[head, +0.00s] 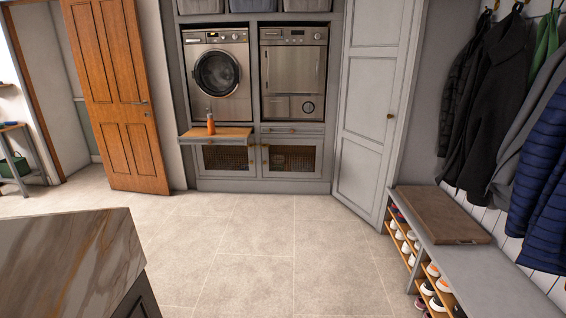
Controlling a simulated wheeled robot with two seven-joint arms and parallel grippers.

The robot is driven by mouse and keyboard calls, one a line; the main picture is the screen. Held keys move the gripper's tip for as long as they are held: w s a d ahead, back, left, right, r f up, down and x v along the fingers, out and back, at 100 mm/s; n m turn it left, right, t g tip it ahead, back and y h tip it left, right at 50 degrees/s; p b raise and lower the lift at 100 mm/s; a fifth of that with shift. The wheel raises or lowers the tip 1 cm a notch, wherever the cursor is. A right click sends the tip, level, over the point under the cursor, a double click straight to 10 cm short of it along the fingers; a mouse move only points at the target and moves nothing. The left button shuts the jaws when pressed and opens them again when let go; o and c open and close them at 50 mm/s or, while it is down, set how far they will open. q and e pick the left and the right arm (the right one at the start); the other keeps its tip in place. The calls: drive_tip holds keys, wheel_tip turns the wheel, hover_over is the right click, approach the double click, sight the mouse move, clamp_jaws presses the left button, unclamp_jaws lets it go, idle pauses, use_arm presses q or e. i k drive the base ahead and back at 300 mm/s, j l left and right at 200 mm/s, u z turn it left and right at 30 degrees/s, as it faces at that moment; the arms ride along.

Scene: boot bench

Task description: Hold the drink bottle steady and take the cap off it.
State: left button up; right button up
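A small orange bottle (211,126) stands upright on a wooden pull-out shelf (232,134) below the washing machine, at the far side of the room. Its top looks narrow and pale, but it is too small to make out the cap clearly. Neither of my grippers shows in the head view, and nothing touches the bottle.
The tiled floor (250,255) is clear up to the grey cabinet. A marble-topped counter (65,265) fills the near left. A bench (480,270) with shoes stands at right under hanging coats (490,110).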

sight(210, 123)
drive_tip(key=i+u, duration=0.1)
drive_tip(key=i, duration=1.1)
drive_tip(key=i+l+u, duration=0.15)
drive_tip(key=i, duration=1)
